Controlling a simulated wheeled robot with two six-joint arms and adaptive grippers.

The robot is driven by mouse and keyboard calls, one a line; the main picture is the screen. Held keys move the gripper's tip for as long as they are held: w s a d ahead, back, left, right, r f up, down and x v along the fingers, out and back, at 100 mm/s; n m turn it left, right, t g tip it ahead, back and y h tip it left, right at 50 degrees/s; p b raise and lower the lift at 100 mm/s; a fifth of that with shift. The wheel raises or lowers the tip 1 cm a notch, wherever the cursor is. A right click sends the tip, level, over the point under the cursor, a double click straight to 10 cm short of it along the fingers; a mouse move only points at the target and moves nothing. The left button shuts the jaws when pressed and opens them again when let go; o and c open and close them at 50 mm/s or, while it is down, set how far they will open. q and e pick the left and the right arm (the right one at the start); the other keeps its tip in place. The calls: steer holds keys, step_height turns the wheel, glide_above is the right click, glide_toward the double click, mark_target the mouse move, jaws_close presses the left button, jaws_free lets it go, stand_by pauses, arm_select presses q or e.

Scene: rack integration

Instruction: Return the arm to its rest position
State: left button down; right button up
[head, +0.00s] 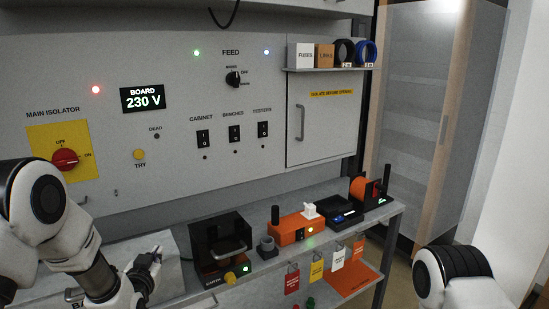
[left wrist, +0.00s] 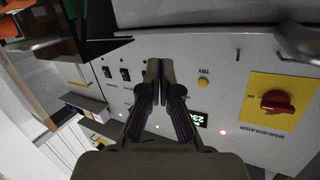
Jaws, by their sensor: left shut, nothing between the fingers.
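My left gripper (head: 152,260) is low in front of the panel at the lower left of the head view, to the left of the black earth box. In the left wrist view its fingers (left wrist: 160,64) are together, with nothing between them. The panel (head: 60,75) fills the back, with the red main isolator knob (head: 65,159) on a yellow plate. The isolator also shows in the left wrist view (left wrist: 274,102). The display (head: 143,98) reads 230 V. My right arm (head: 455,275) shows at the lower right; its gripper is out of view.
A shelf (head: 375,222) below the panel carries a black box (head: 222,240), an orange device (head: 296,228), a black device (head: 339,211) and an orange spool (head: 360,188). Tags (head: 316,270) hang from its front edge. A small upper shelf (head: 330,69) holds boxes and tape rolls.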

arm_select(q)
steer(key=s+d+f+g+h, duration=0.15)
steer(key=s+f+g, duration=0.35)
steer(key=s+f, duration=0.65)
steer(key=s+d+f+g, duration=0.2)
steer(key=s+f+g, duration=0.2)
steer(key=s+f, duration=0.7)
steer(key=s+f+g, duration=0.3)
steer(key=s, duration=0.7)
steer(key=s+d+f+n+g, duration=0.1)
steer(key=s+f+g, duration=0.3)
steer(key=s, duration=0.7)
steer(key=shift+d, duration=0.2)
